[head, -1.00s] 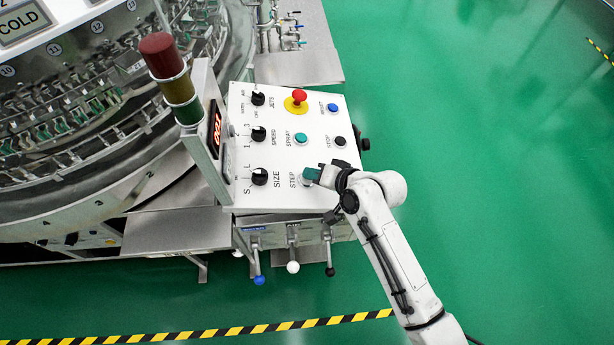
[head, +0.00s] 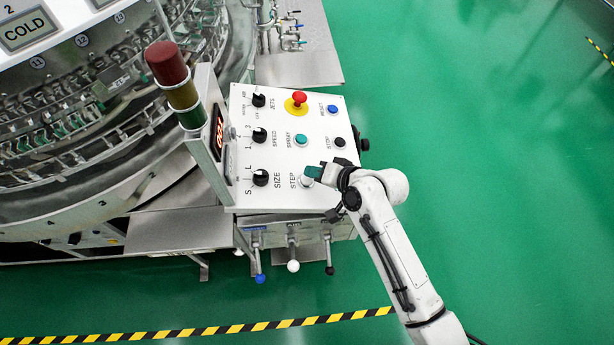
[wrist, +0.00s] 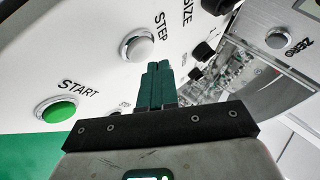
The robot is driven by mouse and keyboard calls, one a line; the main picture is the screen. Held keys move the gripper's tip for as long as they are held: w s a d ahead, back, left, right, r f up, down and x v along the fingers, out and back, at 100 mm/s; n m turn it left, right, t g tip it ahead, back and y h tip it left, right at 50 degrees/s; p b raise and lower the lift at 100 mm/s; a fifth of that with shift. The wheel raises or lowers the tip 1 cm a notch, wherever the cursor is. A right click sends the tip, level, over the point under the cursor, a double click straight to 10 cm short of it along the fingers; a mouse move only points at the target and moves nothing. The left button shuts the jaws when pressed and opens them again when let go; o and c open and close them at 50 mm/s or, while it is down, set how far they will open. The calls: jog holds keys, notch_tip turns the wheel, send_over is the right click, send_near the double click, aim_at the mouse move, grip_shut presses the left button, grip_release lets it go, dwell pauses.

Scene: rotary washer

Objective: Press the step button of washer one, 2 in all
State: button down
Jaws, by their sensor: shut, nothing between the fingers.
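The white control panel (head: 270,200) of the washer (head: 110,170) is in the middle of the head view. Its pale step button (head: 306,181), labelled STEP, is partly hidden by my gripper (head: 312,173). The wrist view shows the step button (wrist: 137,46) whole, in a metal ring, just up and left of my green fingertips (wrist: 158,66). The fingers are shut together and empty. They look close to the button and apart from it, but the exact gap is hard to judge. A red digital display (head: 219,130) stands at the panel's left; its digits are hard to read.
A green START button (wrist: 58,111) lies left of my fingers in the wrist view. The panel also bears a teal SPRAY button (head: 300,140), a black STOP button (head: 340,142), a red emergency knob (head: 299,97) and black dials (head: 260,178). Green floor (head: 480,160) is clear at right.

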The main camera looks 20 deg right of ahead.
jog(key=shift+r, duration=0.1)
jog(key=r+p, duration=0.2)
jog(key=d+r+p, duration=0.1)
jog(key=r+p, duration=0.1)
jog(key=shift+s+d+r, duration=0.15)
jog(key=shift+s+r, duration=0.05)
jog(key=shift+r, duration=0.1)
dwell(0.7)
jog(key=s+d+n+g+h, duration=0.1)
jog(key=s+d+n+g, duration=0.1)
jog(key=s, duration=0.7)
jog(key=s+d+f+n+g+h+b, duration=0.1)
jog(key=s+g, duration=0.3)
jog(key=s, duration=0.6)
jog(key=s+d+n+g+h, duration=0.2)
jog(key=s+d+g+h, duration=0.1)
jog(key=s, duration=0.6)
jog(key=shift+s+d+f+n+b, duration=0.3)
jog(key=shift+d+f+n+b, duration=0.05)
jog(key=shift+d+n+b, duration=0.05)
